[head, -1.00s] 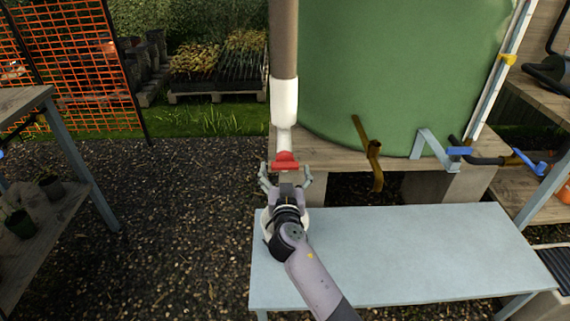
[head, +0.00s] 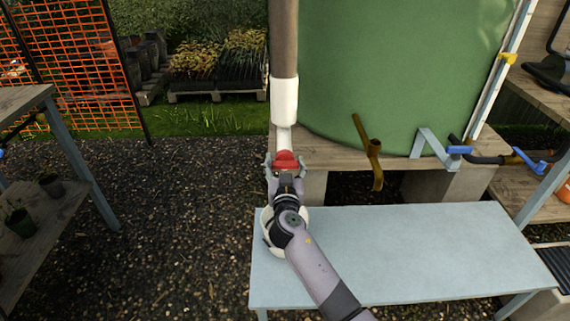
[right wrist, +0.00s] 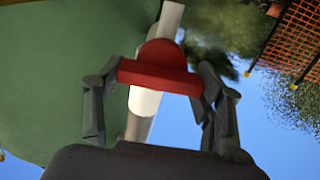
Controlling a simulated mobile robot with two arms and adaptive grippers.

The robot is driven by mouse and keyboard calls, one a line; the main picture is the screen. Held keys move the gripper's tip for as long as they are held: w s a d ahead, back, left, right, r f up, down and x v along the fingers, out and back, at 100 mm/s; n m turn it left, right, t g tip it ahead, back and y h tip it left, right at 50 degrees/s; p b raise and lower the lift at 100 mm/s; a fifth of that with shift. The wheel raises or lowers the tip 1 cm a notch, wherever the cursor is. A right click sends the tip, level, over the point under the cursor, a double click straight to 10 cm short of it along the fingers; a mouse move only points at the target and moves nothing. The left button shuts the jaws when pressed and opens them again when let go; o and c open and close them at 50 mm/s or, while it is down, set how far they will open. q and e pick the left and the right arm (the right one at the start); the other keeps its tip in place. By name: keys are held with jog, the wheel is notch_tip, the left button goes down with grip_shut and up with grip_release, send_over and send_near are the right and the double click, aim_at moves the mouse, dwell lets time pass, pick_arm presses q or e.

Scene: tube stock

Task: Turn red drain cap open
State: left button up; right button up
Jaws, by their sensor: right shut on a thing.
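The red drain cap (head: 286,160) sits at the lower end of the white pipe fitting (head: 284,103), below the brown downpipe. My right gripper (head: 286,166) is at the cap, with one finger on each side of it. In the right wrist view the red cap (right wrist: 160,72) shows as a round body with a wide bar across it. The fingers of the right gripper (right wrist: 160,88) are shut on the ends of this bar. The white pipe (right wrist: 143,115) runs behind the cap. My left gripper is in neither view.
A wooden shelf (head: 40,215) with pots is at the left.

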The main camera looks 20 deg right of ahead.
jog(key=c, duration=0.5)
jog(key=shift+o, duration=0.2)
